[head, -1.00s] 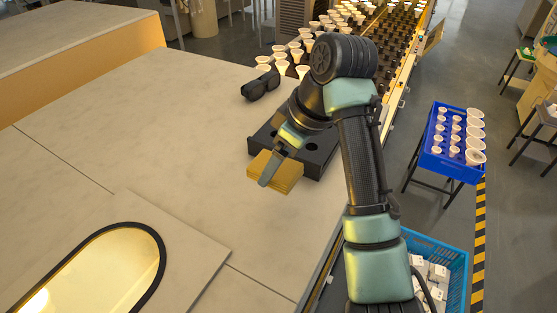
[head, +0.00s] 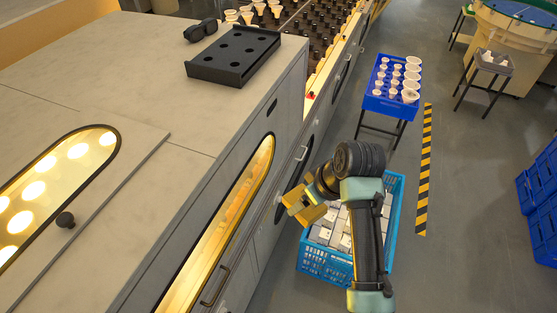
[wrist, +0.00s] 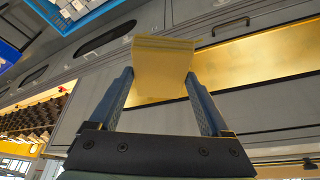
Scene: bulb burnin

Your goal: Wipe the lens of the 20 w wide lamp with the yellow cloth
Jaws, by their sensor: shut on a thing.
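My gripper (head: 304,204) is shut on the yellow cloth (head: 312,213), a folded pad. It holds the cloth in the air beside the cabinet front, above and left of the light-blue crate. In the wrist view the cloth (wrist: 163,68) stands between the two fingers of my gripper (wrist: 162,85). Several white lamps stand in a blue crate (head: 378,103) on a stand, some small and some with wide faces, such as the large lamp (head: 411,91) at its right side. I cannot read any wattage, so I cannot tell which is the 20 W wide lamp.
A black tray with empty holes (head: 232,72) and dark glasses (head: 200,30) lie on the counter (head: 120,70). A light-blue crate of white boxes (head: 325,262) stands on the floor below my arm. The cabinet has a long glowing window (head: 225,228).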

